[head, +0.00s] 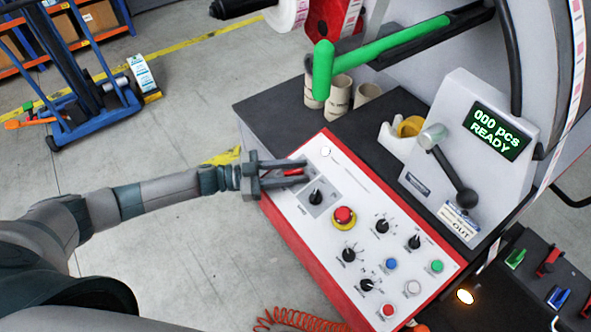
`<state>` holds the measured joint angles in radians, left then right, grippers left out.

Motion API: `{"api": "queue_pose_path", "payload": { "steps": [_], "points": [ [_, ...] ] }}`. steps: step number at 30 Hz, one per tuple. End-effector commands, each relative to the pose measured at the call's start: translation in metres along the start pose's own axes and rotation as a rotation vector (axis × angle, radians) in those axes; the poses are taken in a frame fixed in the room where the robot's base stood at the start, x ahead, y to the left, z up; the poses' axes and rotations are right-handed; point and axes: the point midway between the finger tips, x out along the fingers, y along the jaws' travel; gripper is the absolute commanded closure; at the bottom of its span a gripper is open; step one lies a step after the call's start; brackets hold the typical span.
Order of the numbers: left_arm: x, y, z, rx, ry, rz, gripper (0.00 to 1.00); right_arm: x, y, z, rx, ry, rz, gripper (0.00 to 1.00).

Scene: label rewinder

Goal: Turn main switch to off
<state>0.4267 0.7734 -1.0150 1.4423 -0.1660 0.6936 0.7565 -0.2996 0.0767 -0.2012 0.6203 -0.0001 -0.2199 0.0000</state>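The control panel (330,240) is white with a red border and stands on the machine's near side. A black rotary knob (316,197) on a grey plate near its left edge looks like the main switch; its labels are too small to read. My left gripper (306,171) comes in from the left over the panel's upper left edge. Its two fingers are apart, just above and left of the knob as seen, with red showing between them. The gripper holds nothing that I can make out, and I cannot tell its height above the panel. My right gripper is not in view.
A red emergency button (344,216) sits on yellow right of the knob. Several other knobs and buttons fill the panel. A green-padded lever (375,52) reaches over the dark table behind. A display (497,131) reads "000 pcs READY". Floor at left is mostly open.

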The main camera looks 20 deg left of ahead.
Motion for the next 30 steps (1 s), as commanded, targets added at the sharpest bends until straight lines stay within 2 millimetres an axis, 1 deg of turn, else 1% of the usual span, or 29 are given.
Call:
{"api": "queue_pose_path", "payload": {
  "steps": [1, 2, 3, 17, 23, 30],
  "points": [
    [0.0, 0.0, 0.0, 0.0, 0.0, 0.0, 0.83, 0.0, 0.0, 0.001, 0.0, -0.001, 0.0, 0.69],
    [0.0, 0.0, 0.0, 0.0, 0.0, 0.0, 0.9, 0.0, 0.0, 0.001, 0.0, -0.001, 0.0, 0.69],
    [0.0, 0.0, 0.0, 0.0, 0.0, 0.0, 1.0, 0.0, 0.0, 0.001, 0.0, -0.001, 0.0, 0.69],
    [-0.001, 0.001, -0.001, -0.01, 0.0, -0.035, 1.0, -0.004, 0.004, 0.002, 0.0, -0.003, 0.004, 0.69],
    [0.0, 0.001, -0.002, -0.033, 0.002, -0.118, 1.0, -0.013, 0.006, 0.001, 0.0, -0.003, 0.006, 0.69],
    [0.0, 0.001, -0.003, -0.077, 0.003, -0.289, 1.0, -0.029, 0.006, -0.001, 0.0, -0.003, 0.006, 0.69]
  ]
}}
